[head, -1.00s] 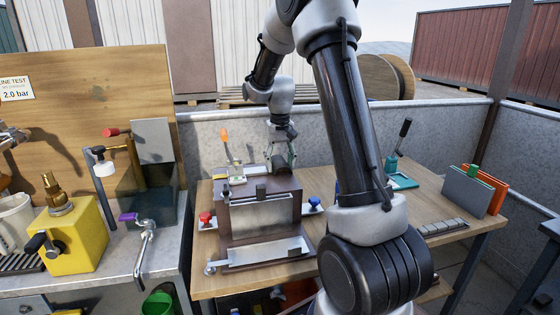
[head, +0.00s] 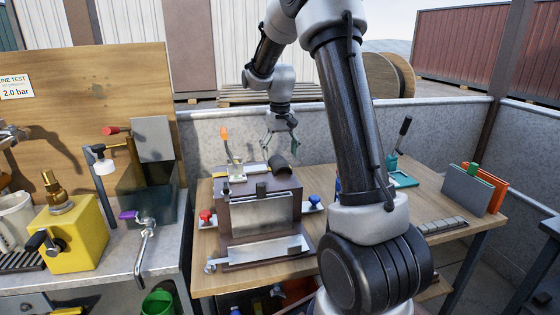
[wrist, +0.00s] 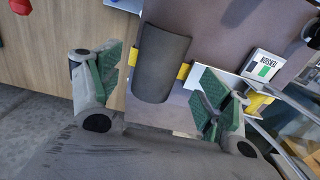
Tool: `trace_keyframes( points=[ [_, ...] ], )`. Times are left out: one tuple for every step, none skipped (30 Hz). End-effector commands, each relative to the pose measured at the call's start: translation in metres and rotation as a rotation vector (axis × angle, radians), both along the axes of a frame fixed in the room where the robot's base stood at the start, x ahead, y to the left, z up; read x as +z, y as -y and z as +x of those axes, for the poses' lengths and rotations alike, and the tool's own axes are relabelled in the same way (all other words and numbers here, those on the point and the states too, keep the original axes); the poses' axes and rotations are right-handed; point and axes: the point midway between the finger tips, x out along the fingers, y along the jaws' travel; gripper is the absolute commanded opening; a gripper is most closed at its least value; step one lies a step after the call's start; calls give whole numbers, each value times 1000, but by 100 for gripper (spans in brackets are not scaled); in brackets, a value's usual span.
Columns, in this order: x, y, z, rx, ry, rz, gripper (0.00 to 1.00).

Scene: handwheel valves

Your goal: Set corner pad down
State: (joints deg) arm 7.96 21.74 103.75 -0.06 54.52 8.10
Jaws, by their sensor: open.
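The corner pad (head: 279,167), a dark curved piece, rests on the far right top edge of the brown box (head: 230,217). In the wrist view the pad (wrist: 163,62) lies against the grey-brown box surface (wrist: 228,45), with small yellow pieces on both sides of it. My gripper (head: 281,143) is open and empty, above the pad and apart from it. In the wrist view the green-padded fingers of my gripper (wrist: 160,92) are spread wide, one on each side of the pad's near end.
Red (head: 206,216) and blue (head: 314,200) knobs flank the box. A teal-based tool (head: 401,179) and upright panels (head: 470,190) stand at right. The wooden tabletop (head: 365,262) is partly hidden by my arm.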

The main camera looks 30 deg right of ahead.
Motion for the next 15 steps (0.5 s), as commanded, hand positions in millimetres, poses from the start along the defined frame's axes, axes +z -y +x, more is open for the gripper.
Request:
trace_keyframes(
  points=[
    [13, 0, 1, 0, 5, 0, 78],
    [21, 0, 1, 0, 5, 0, 78],
    [30, 0, 1, 0, 5, 0, 78],
    [37, 0, 1, 0, 5, 0, 78],
    [45, 0, 1, 0, 4, 0, 78],
    [54, 0, 1, 0, 5, 0, 78],
    [60, 0, 1, 0, 4, 0, 78],
    [66, 0, 1, 0, 4, 0, 78],
    [73, 0, 0, 0, 2, -1, 78],
    [78, 0, 1, 0, 3, -1, 78],
    [82, 0, 0, 0, 2, -1, 78],
    [87, 0, 0, 0, 2, -1, 78],
    [90, 0, 0, 0, 2, -1, 78],
    [93, 0, 0, 0, 1, 0, 78],
    [96, 0, -1, 1, 2, -1, 78]
  ],
)
